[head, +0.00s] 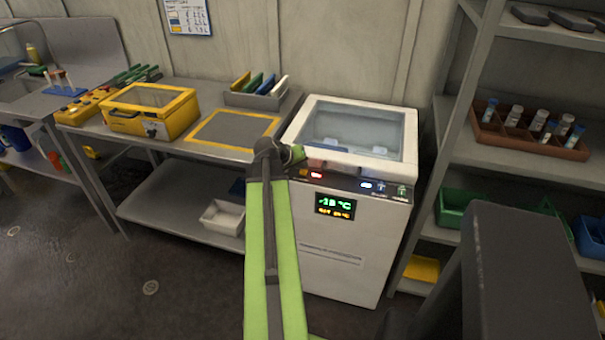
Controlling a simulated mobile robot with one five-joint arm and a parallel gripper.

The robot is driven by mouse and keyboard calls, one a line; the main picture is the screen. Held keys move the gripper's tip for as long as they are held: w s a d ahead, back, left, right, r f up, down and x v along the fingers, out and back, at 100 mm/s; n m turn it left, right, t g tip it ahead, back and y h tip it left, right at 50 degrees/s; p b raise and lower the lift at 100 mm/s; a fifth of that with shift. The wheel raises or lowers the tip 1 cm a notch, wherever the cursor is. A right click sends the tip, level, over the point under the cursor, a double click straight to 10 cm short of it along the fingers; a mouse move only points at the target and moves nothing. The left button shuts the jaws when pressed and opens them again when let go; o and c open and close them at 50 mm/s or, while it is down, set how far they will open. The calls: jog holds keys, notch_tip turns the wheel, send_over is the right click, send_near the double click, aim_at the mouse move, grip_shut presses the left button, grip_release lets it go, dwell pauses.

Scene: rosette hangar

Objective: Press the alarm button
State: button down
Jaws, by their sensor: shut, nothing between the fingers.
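A white chest freezer (345,240) with a glass lid stands in the middle of the head view. Its sloped front strip carries a small red-lit button (316,175) toward the left and a blue-lit one (366,185) further right. Which of them is the alarm button cannot be read from the labels.
A display (335,207) glows below the strip. Left is a metal bench with a yellow box (150,110), a yellow-edged mat (232,131) and a rack of coloured folders (255,95). Right is a shelf with a brown vial tray (530,133). Floor is free at lower left.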

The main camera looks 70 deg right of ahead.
aim_at(302, 172)
jog(key=shift+f+b, duration=0.45)
jog(key=shift+b, duration=0.05)
dwell(1.1)
jog(key=shift+r+p, duration=0.95)
notch_tip(302, 172, up, 5)
jog(key=p, duration=0.5)
